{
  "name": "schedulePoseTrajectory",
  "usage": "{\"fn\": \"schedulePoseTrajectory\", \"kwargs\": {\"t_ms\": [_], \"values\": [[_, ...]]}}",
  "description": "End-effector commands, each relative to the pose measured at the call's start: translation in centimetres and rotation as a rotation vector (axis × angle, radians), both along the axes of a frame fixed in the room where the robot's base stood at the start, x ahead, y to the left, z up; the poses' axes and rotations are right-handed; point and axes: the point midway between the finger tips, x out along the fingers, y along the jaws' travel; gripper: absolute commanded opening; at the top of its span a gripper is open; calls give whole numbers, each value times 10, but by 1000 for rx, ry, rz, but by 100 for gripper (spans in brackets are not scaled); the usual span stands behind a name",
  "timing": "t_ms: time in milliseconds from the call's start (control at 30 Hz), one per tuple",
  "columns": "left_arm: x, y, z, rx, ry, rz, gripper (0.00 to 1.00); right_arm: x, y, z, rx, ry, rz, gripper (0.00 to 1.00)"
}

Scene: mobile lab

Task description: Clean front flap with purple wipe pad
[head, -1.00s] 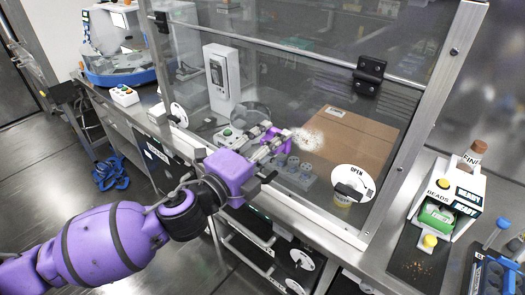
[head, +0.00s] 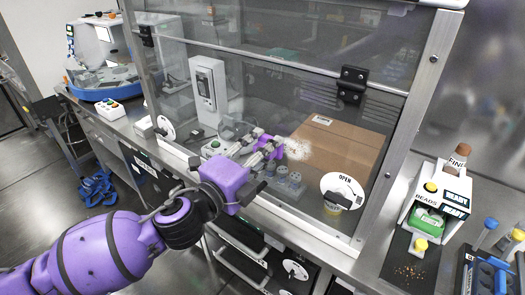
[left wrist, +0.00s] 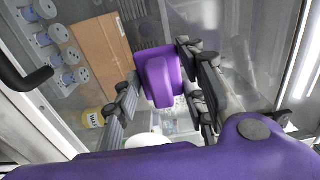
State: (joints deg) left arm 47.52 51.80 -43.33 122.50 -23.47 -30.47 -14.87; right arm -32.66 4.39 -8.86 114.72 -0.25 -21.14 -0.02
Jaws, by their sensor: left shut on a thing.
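The front flap (head: 265,95) is a clear framed pane across the cabinet. A whitish smudge (head: 298,149) shows on it, in front of the cardboard box inside. My left gripper (head: 258,150) is at the pane, just left of the smudge. It is shut on the purple wipe pad (head: 271,143), which is partly hidden by the fingers. In the left wrist view the purple pad (left wrist: 160,78) sits between the fingers of my left gripper (left wrist: 163,90). I cannot tell whether the pad touches the pane. My right gripper is not in view.
Behind the pane are a cardboard box (head: 335,145) and a white device (head: 208,90). A round OPEN dial (head: 343,184) is at the flap's lower right, a black latch (head: 352,84) higher up. A bead dispenser (head: 436,205) stands on the right bench.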

Motion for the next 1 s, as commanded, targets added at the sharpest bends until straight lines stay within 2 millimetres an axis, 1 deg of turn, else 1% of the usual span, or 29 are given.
{"fn": "schedulePoseTrajectory", "kwargs": {"t_ms": [333, 800, 1000], "values": [[6, -4, 0, 0, 0, 0, 17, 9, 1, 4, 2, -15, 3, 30], [14, -10, 1, -1, -1, -1, 17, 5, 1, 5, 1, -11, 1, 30], [10, -13, 1, -1, -1, -1, 17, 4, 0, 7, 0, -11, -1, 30]]}}
